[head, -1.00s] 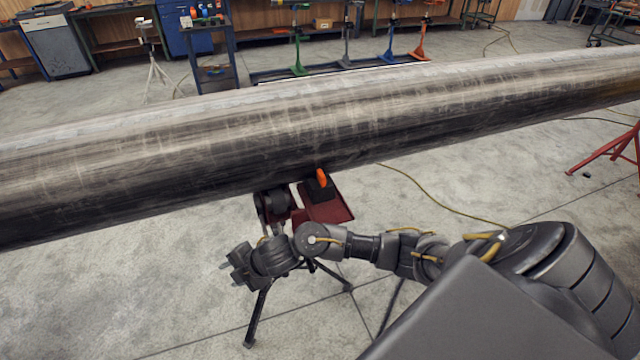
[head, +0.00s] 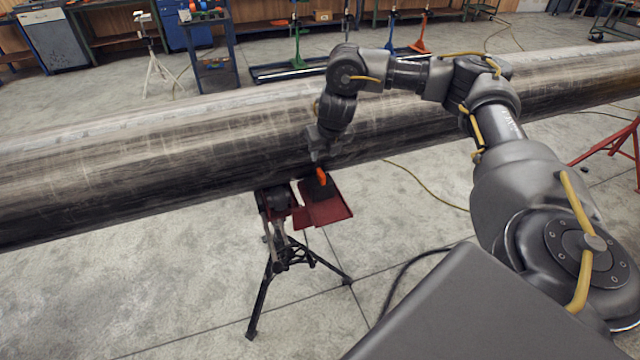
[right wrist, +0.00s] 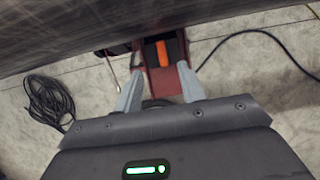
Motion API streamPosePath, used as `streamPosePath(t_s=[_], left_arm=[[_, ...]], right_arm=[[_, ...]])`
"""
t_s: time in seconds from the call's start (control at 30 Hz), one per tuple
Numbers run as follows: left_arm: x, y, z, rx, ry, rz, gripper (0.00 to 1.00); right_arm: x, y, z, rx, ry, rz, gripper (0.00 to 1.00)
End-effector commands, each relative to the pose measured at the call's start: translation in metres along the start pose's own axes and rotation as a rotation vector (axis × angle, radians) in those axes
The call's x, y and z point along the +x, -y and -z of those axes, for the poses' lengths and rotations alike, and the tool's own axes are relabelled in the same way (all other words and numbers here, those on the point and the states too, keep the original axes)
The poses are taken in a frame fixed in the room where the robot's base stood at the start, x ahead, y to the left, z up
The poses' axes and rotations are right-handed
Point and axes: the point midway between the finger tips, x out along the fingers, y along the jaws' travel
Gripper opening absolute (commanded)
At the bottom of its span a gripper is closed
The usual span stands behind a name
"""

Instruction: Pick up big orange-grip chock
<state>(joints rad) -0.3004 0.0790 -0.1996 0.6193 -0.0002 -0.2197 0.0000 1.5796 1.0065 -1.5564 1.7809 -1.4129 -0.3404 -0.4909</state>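The chock with the orange grip (head: 321,176) sits on a dark red tray (head: 330,211) below the near side of the big pipe (head: 130,155). Its body is dark. In the right wrist view the orange grip (right wrist: 162,54) lies ahead of the fingers, between their lines. My right gripper (head: 318,156) is just above the chock, pointing down beside the pipe. In the right wrist view its two fingers (right wrist: 160,88) are spread apart with nothing between them, short of the chock. My left gripper is not in view.
The pipe runs across the whole view, close to my right gripper. A black tripod stand (head: 275,262) is under the tray. A red stand (head: 612,148) is at the right. A black coiled cable (right wrist: 50,103) lies on the floor, which is mostly clear.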

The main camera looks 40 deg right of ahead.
Motion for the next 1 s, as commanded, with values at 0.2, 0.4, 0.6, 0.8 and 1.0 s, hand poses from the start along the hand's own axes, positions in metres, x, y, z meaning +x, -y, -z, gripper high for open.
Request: streamPosePath(t_s=[0.2, 0.4, 0.6, 0.8, 1.0], left_arm=[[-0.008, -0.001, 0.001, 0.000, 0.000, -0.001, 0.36], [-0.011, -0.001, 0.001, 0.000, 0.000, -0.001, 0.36], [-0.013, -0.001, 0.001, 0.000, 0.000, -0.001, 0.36], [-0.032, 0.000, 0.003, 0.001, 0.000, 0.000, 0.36], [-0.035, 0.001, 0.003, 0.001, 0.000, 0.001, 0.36]], right_arm=[[0.029, 0.000, 0.001, 0.001, -0.003, 0.002, 0.40], [0.052, -0.001, 0.000, 0.001, 0.000, 0.000, 0.40], [0.057, -0.001, -0.001, 0.001, 0.001, -0.001, 0.40], [0.080, 0.003, -0.002, 0.001, -0.001, 0.001, 0.40], [0.104, 0.003, -0.001, 0.002, 0.000, -0.001, 0.40]])
